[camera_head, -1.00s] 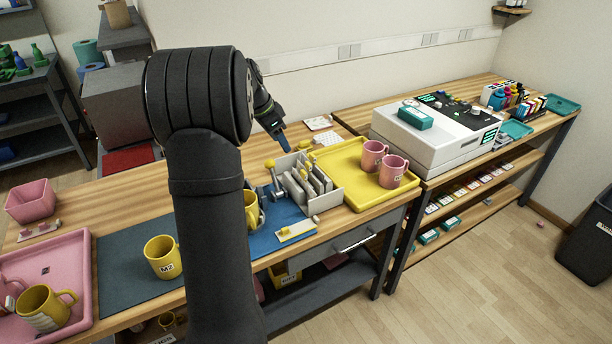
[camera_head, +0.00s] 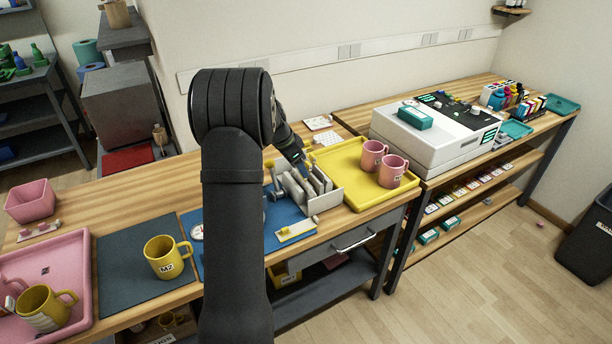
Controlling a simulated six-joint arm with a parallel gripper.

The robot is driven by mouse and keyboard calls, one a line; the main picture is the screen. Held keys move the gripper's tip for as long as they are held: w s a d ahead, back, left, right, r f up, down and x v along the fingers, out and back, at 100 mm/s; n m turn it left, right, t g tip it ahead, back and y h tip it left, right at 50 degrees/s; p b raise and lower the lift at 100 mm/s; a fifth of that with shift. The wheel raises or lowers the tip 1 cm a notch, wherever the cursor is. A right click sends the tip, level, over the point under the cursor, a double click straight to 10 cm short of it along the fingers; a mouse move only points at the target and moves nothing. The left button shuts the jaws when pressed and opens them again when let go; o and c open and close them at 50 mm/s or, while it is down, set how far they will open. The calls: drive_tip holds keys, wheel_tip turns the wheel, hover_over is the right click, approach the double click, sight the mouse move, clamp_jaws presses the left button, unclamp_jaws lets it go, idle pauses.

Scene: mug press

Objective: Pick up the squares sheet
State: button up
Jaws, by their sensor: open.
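A grey rack (camera_head: 327,200) with several upright grey sheets (camera_head: 318,180) in its slots stands on the bench, left of the yellow tray. No squares pattern can be made out on any sheet from here, so I cannot tell which is the squares sheet. My gripper (camera_head: 304,173) points down at the rack's slots, close to the tops of the sheets. It is open. Its fingertips are small and partly lost among the sheets, so contact cannot be judged.
The yellow tray (camera_head: 345,158) with two pink mugs (camera_head: 392,172) is right of the rack. A white machine (camera_head: 440,140) stands farther right. A yellow mug (camera_head: 165,258) stands on a dark mat (camera_head: 125,290) at left. My arm hides part of the blue mat (camera_head: 275,238).

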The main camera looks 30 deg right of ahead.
sight(303, 185)
drive_tip(key=x, duration=0.4)
drive_tip(key=shift+d, duration=0.15)
drive_tip(key=c, duration=0.9)
drive_tip(key=shift+o, duration=0.2)
drive_tip(key=shift+r, duration=0.15)
